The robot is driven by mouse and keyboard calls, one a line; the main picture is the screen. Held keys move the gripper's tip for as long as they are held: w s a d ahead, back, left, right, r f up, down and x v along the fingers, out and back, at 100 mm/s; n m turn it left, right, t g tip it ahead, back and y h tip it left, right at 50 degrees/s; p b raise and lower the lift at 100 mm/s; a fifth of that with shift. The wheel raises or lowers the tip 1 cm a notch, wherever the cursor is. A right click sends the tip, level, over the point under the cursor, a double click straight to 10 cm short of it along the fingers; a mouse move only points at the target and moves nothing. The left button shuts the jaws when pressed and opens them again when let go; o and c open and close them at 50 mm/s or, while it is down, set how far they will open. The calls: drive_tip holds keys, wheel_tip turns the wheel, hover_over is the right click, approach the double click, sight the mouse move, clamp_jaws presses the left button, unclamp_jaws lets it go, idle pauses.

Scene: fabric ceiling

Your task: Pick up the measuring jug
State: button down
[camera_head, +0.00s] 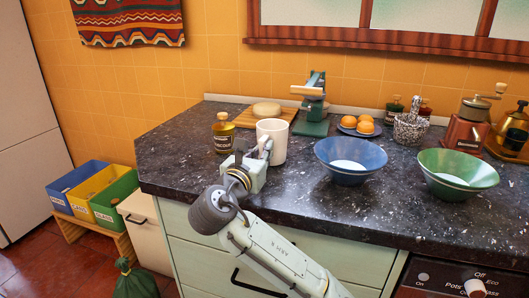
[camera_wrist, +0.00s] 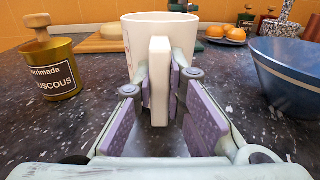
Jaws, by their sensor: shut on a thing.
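The measuring jug (camera_head: 273,137) is white and upright at the counter's left part. In the wrist view the jug (camera_wrist: 140,38) stands straight ahead, its handle (camera_wrist: 159,82) turned towards me. My gripper (camera_head: 263,155) reaches it from the front. In the wrist view my gripper's (camera_wrist: 162,88) purple-padded fingers are on either side of the handle and shut on it. I cannot tell whether the jug's base touches the counter; the fingers hide part of it.
A couscous jar (camera_head: 223,133) stands left of the jug on the dark counter (camera_head: 180,150). A blue bowl (camera_head: 350,165) and green bowl (camera_head: 457,178) are to the right. Behind are a wooden board (camera_head: 250,118), a green appliance (camera_head: 311,125) and a plate of oranges (camera_head: 347,128).

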sight(267, 133)
drive_tip(key=shift+r, duration=0.45)
wheel_tip(267, 133, up, 2)
drive_tip(key=shift+r+b, duration=0.25)
drive_tip(key=shift+b, duration=0.05)
drive_tip(key=w+a+r+p+v, duration=0.1)
drive_tip(key=a+p+v, duration=0.1)
drive_tip(key=v, duration=1.3)
drive_tip(key=shift+a, duration=0.85)
drive_tip(key=shift+s+r, duration=0.1)
drive_tip(key=shift+s, duration=0.05)
